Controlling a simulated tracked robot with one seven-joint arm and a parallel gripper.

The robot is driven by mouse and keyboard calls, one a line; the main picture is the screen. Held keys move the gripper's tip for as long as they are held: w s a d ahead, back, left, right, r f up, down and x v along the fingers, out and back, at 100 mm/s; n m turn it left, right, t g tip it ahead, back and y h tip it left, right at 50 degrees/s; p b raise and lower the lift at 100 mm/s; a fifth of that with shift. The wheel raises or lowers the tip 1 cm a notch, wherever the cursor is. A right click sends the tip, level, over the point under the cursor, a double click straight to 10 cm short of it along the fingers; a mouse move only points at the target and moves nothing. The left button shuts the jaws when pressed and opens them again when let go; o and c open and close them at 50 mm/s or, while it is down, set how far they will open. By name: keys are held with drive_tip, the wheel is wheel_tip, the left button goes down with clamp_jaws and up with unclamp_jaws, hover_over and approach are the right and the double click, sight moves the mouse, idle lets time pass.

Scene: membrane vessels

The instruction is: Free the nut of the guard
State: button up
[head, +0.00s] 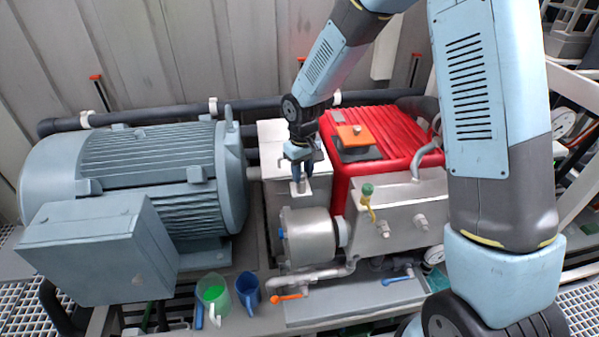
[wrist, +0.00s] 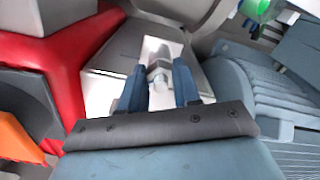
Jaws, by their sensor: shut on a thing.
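My gripper (head: 299,170) points down between the motor and the red pump. In the wrist view, its two blue fingers (wrist: 159,86) are closed around a small metallic piece, which looks like the nut (wrist: 158,77). The nut sits over a bright, light plate, apparently part of the guard (wrist: 104,92). In the head view, the pale guard (head: 275,132) stands behind and around the gripper, and the fingers largely hide the nut. I cannot tell whether the nut is still on its thread.
A large grey-blue motor (head: 150,170) stands left and a red ribbed pump housing (head: 385,140) right, with an orange block (head: 353,135) on top. A silver cylinder (head: 308,237) lies in front. A green-filled jug (head: 213,296) and a blue jug (head: 248,290) stand at the front.

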sight(303, 174)
drive_tip(key=n, duration=0.5)
drive_tip(key=shift+w+n, duration=0.1)
drive_tip(key=shift+n, duration=2.5)
drive_tip(key=shift+a, duration=0.1)
drive_tip(key=o, duration=1.1)
drive_tip(key=shift+c, duration=0.2)
drive_tip(key=shift+w+r, duration=0.1)
drive_tip(key=shift+r, duration=0.45)
wheel_tip(303, 174, up, 13)
drive_tip(key=shift+f, duration=0.15)
